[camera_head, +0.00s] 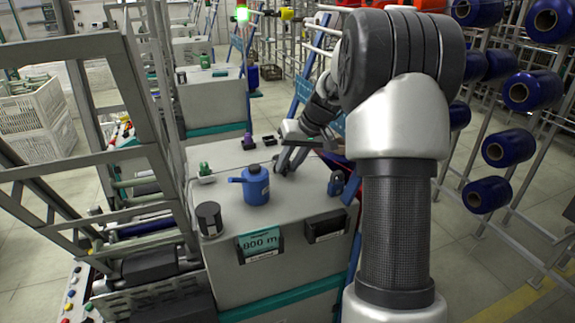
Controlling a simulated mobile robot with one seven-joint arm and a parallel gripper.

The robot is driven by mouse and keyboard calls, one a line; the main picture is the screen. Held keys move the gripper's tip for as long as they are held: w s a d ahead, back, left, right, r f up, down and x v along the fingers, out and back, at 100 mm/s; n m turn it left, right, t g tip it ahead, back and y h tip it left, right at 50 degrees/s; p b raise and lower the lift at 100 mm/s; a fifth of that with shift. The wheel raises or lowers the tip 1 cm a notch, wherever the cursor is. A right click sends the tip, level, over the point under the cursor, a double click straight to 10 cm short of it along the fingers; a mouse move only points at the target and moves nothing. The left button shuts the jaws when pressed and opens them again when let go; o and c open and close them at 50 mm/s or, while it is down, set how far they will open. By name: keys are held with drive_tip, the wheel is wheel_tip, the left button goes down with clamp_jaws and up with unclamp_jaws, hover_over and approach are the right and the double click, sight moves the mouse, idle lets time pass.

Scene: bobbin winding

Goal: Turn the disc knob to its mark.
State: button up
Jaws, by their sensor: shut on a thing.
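My gripper (284,163) reaches down to the top of the grey cabinet (225,155), behind and to the right of the blue oil can. Its jaws are shut on a small dark thing at the cabinet top, which appears to be the disc knob. The fingers cover most of the knob, and its mark and pointer cannot be made out.
Grey machine frames (140,90) rise at left. A rack of blue bobbins (533,90) stands at right.

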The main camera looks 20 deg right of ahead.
drive_tip(key=o, duration=1)
drive_tip(key=v, duration=0.7)
drive_tip(key=shift+r+p, duration=0.25)
drive_tip(key=shift+p, duration=0.15)
drive_tip(key=shift+s, duration=0.1)
